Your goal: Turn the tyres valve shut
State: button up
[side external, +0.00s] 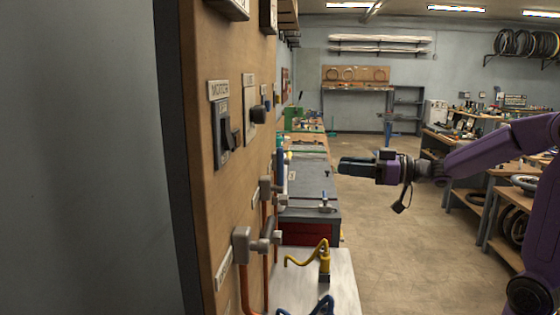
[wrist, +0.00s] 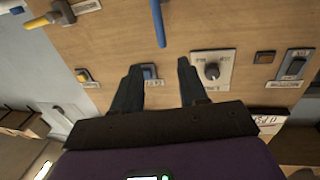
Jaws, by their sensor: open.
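My gripper (side external: 343,167) reaches in from the right in the side view, apart from the wooden control panel (side external: 198,60). In the wrist view my gripper (wrist: 158,67) is open, its two dark fingers pointing at the panel with nothing held. A small blue fitting (wrist: 150,72) with a label shows between the fingers. A longer blue handle (wrist: 158,22) lies beyond the fingertips, and a yellow handle (wrist: 40,22) on a grey body is at upper left. Grey valve bodies (side external: 242,245) with orange pipes show in the side view. I cannot read which label says tyres.
A lever switch (side external: 222,130) juts from the panel. A bench with a yellow clamp-like tool (side external: 322,258) stands below the panel.

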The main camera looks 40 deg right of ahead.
send_over(280, 184)
jog(key=shift+w+d, duration=0.25)
jog(key=shift+w, duration=0.1)
dwell(0.3)
grip_shut()
